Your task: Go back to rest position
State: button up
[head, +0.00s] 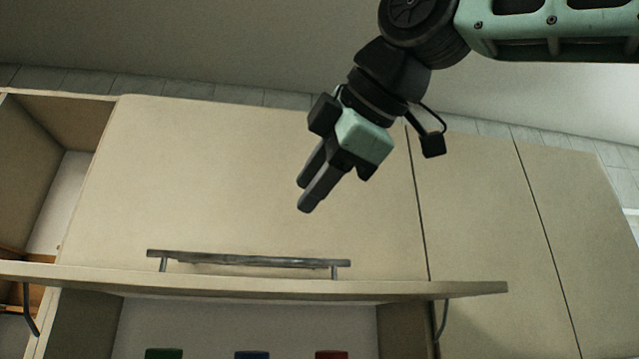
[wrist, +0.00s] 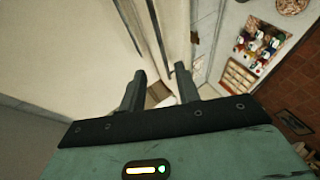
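My gripper (head: 303,196) hangs in the upper middle of the head view, pointing down and left, in front of a large beige cabinet panel (head: 230,180). In the wrist view its two dark fingers stand apart with nothing between them (wrist: 166,78). My gripper is open and touches nothing that I can see.
A metal bar handle (head: 250,261) lies near the panel's lower edge. Below is an open compartment with the tops of a green (head: 164,354), a blue (head: 252,355) and a red thing (head: 332,355). The wrist view shows colourful small things (wrist: 262,42) and a brown floor (wrist: 292,85).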

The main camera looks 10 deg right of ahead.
jog(key=shift+s+d+r, duration=0.25)
jog(key=shift+s+r, duration=0.05)
jog(key=shift+s, duration=0.25)
jog(key=w+a+f+m+g+h+b, duration=0.1)
jog(key=a+f+m+g+b, duration=0.15)
jog(key=f, duration=1.65)
jog(key=w+a+f+m+g+h+b, duration=0.1)
jog(key=f+m+g+b, duration=0.25)
jog(key=f, duration=1.45)
jog(key=s+d+f+m+g+h+b, duration=0.1)
jog(key=s+d+f+m+g+b, duration=0.1)
jog(key=f, duration=0.8)
jog(key=s+d+f+m+g+h+b, duration=0.1)
jog(key=s+d+f, duration=0.4)
jog(key=f, duration=0.6)
jog(key=s+d+f+m+g+b, duration=0.2)
jog(key=s+f, duration=0.4)
jog(key=f, duration=0.5)
jog(key=shift+s+d+m+g+h+b, duration=0.4)
jog(key=shift+d+m+b, duration=0.5)
jog(key=shift+m, duration=0.1)
jog(key=shift+r, duration=0.1)
